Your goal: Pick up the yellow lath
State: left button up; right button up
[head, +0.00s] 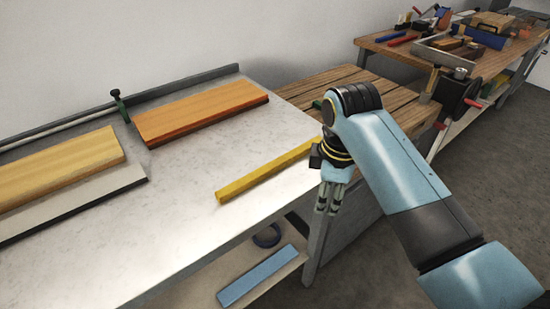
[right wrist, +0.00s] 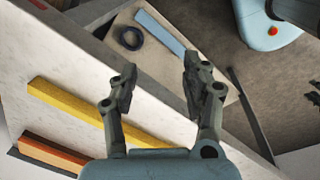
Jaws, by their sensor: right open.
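The yellow lath (head: 266,174) lies on the pale bench top (head: 130,235) in the head view, near its right front edge. Its right end is hidden behind my right gripper. My right gripper (head: 326,210) points down at the bench's front edge, beside the lath's right end. In the right wrist view the open, empty fingers of the right gripper (right wrist: 157,82) show, with the yellow lath (right wrist: 75,103) to their left and running under the gripper body. My left gripper is not in view.
An orange board (head: 195,112) and a yellowish board (head: 60,165) lie farther back and left on the bench. A green clamp (head: 119,103) stands at the back. A lower shelf holds a blue strip (head: 257,276) and a dark ring (head: 267,237). A cluttered workbench (head: 385,45) stands back right.

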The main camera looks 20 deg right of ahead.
aim_at(275, 163)
jog(key=w+a+r+n, duration=0.1)
jog(key=w+r, duration=0.1)
jog(key=w+a+r+n, duration=0.1)
jog(key=w+r+n, duration=0.1)
jog(key=w+a+r+n, duration=0.1)
jog(key=w+n, duration=0.1)
jog(key=w, duration=0.1)
jog(key=shift+w+a+r+g, duration=0.1)
jog(key=shift+a+r+g, duration=0.3)
jog(key=w+a+r+n, duration=0.3)
jog(key=w+r+n, duration=0.1)
jog(key=r+n, duration=0.1)
jog(key=shift+g, duration=0.3)
jog(key=f, duration=1)
jog(key=shift+w+a+f+b, duration=0.15)
jog(key=shift+w+a+b, duration=0.1)
jog(key=shift+w+b, duration=0.1)
grip_shut()
